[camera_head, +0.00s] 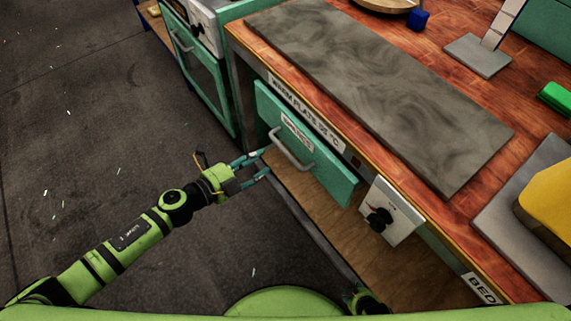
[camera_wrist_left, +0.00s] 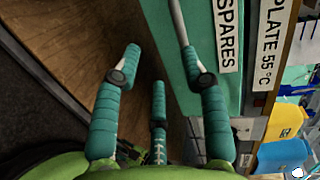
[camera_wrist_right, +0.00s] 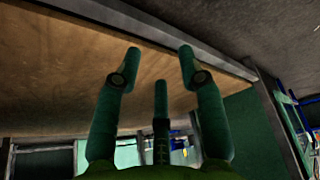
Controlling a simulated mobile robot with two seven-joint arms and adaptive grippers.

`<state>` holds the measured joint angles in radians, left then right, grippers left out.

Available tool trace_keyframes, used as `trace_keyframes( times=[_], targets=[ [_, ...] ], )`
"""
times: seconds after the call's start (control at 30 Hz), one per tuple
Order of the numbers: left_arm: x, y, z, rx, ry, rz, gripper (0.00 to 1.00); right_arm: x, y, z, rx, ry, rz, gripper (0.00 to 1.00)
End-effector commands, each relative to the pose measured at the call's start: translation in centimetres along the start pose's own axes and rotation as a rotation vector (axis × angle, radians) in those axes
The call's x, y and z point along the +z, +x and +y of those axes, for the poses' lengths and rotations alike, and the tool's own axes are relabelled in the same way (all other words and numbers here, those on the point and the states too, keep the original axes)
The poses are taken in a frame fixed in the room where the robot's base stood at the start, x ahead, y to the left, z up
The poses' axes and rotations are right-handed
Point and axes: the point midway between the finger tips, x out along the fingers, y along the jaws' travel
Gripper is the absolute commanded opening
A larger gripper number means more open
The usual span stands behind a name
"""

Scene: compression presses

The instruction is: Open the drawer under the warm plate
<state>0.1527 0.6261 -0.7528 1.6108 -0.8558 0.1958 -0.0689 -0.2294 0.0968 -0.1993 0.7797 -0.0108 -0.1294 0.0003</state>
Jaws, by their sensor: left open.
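The warm plate (camera_head: 380,90) is a long grey slab on the wooden bench top. Under its front edge is a green drawer (camera_head: 328,174) with a grey bar handle (camera_head: 288,150) and a SPARES label. My left gripper (camera_head: 258,166) is open and empty just left of the handle. In the left wrist view the handle bar (camera_wrist_left: 178,22) lies beside the right-hand fingertip of my left gripper (camera_wrist_left: 161,58); I cannot tell whether they touch. My right gripper (camera_wrist_right: 159,58) is open and empty; in the head view it is mostly hidden at the bottom edge.
A white control box with a black knob (camera_head: 378,219) sits right of the drawer. A wooden lower shelf (camera_head: 310,205) lies below it. A green oven-like cabinet (camera_head: 205,80) stands to the left. The dark floor (camera_head: 80,130) at left is clear apart from small scraps.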

Motion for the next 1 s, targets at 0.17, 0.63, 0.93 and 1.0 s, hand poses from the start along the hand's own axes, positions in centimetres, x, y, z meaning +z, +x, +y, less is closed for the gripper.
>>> trace_keyframes(
  times=[0.17, 0.63, 0.93, 1.0],
  targets=[
    [-2.7, 0.5, -1.3, -0.02, 0.139, 0.104, 0.44, -0.7, 1.2, 0.1, 0.003, -0.002, 0.026, 0.4],
    [-3.4, 6.6, -1.6, -0.022, 0.141, 0.104, 0.44, -1.3, 1.3, 0.2, 0.004, -0.003, 0.039, 0.4],
    [-3.5, 7.2, -1.6, -0.021, 0.14, 0.104, 0.44, -1.4, 1.3, 0.2, 0.004, -0.003, 0.043, 0.4],
    [-3.5, 7.2, -1.6, -0.021, 0.14, 0.104, 0.4, -1.4, 1.3, 0.2, 0.004, -0.003, 0.043, 0.4]
  ],
)
